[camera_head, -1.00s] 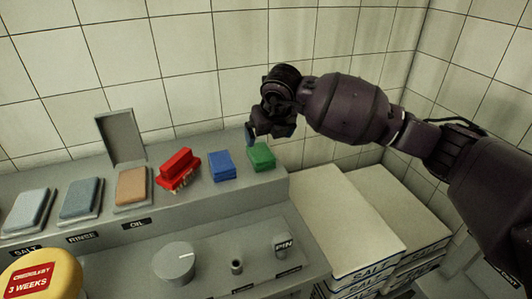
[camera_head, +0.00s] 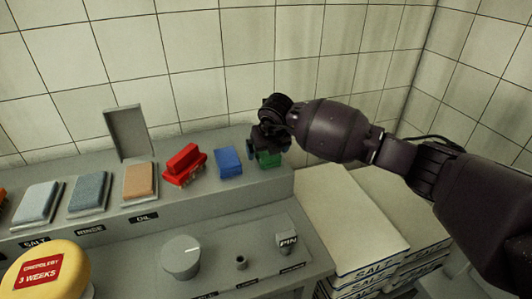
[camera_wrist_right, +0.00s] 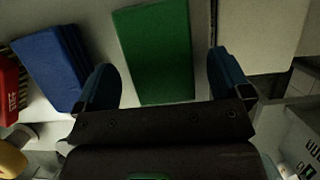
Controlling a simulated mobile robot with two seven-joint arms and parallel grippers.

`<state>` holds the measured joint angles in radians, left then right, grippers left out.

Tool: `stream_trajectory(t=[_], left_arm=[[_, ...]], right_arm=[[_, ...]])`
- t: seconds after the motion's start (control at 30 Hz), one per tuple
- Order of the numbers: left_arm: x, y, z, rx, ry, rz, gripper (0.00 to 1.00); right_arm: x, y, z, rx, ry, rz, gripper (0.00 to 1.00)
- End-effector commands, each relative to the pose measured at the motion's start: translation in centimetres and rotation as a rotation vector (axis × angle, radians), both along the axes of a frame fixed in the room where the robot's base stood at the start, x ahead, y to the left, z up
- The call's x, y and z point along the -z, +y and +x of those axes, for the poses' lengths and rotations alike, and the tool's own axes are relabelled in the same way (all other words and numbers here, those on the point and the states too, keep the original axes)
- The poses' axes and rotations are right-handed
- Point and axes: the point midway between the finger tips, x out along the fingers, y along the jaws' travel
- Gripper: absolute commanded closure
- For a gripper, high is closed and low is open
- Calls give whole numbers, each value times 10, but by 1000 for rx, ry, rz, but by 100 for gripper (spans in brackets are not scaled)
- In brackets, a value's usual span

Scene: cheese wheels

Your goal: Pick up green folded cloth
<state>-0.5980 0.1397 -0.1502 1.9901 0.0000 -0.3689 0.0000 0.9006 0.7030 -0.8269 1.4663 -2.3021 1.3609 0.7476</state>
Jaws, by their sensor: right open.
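The green folded cloth (camera_head: 268,160) lies on the grey ledge near its right end, partly hidden by my right gripper in the head view. In the right wrist view the cloth (camera_wrist_right: 153,55) is a flat green rectangle lying ahead of and between my two blue fingertips. My right gripper (camera_head: 268,146) is open, with its fingers (camera_wrist_right: 165,82) spread wider than the cloth. No contact with the cloth can be made out. My left gripper is not in view.
A blue folded cloth (camera_head: 228,161) lies just left of the green one, close to one finger. A tiled wall rises behind.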

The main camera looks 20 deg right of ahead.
Motion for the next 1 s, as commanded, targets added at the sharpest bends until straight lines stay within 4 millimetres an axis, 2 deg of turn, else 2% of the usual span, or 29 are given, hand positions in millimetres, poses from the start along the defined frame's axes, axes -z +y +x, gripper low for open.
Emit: stream_trajectory(t=[0.1,0.37,0.7,0.73,1.0], left_arm=[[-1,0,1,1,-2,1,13],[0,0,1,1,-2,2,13],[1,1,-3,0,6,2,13],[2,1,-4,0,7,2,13],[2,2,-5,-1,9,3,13]], right_arm=[[9,0,3,0,1,0,4],[11,0,4,-1,0,0,4],[11,0,4,0,0,0,55],[11,0,4,0,0,0,57],[8,0,4,0,-1,0,58]])
